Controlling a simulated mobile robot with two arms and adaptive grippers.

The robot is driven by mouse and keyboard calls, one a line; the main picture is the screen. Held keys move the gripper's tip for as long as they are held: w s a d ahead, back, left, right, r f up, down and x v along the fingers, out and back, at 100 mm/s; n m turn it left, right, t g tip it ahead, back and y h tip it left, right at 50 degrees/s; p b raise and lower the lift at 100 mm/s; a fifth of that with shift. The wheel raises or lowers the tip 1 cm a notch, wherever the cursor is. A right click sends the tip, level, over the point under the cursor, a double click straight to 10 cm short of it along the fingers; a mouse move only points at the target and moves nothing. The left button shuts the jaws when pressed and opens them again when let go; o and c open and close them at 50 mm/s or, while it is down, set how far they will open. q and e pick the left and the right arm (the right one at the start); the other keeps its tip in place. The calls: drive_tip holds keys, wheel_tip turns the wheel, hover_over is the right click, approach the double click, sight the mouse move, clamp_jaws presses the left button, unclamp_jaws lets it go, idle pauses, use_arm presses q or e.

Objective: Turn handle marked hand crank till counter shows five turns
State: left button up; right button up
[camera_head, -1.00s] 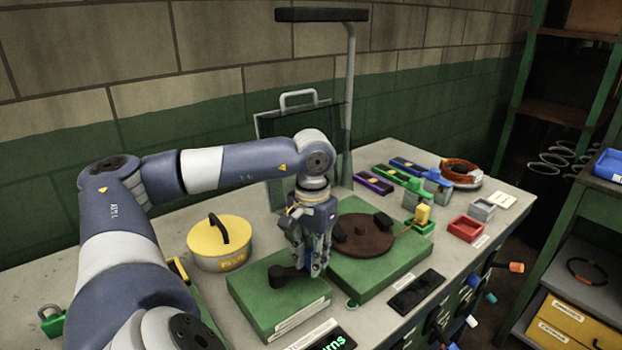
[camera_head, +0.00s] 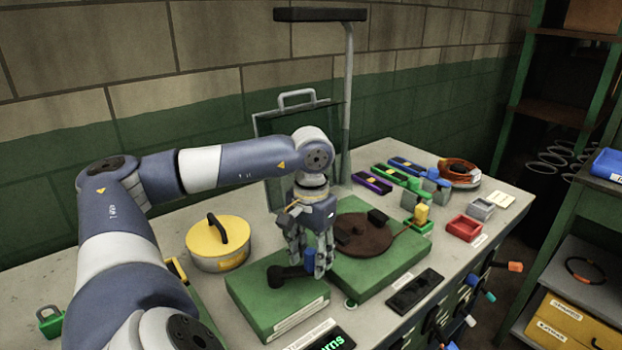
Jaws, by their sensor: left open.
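The black crank arm (camera_head: 284,274) lies on the green box (camera_head: 262,303) at the front of the bench, with its hub toward the left. A blue knob (camera_head: 310,257) stands at its right end. My left gripper (camera_head: 313,266) points down at the knob with its fingers open on either side of it; whether they touch it I cannot tell. A dark counter display (camera_head: 331,341) with green lettering is cut off by the bottom edge, and no number is readable. The box's front label is too small to read. My right gripper is out of view.
A green box with a brown turntable (camera_head: 362,236) stands close to the right of my gripper. A yellow-lidded pot (camera_head: 218,242) is to the left. A black panel (camera_head: 415,292), a red tray (camera_head: 465,228) and a lamp post (camera_head: 348,110) also stand on the bench.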

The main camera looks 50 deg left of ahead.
use_arm(q)
drive_tip(key=shift+r, duration=3.55)
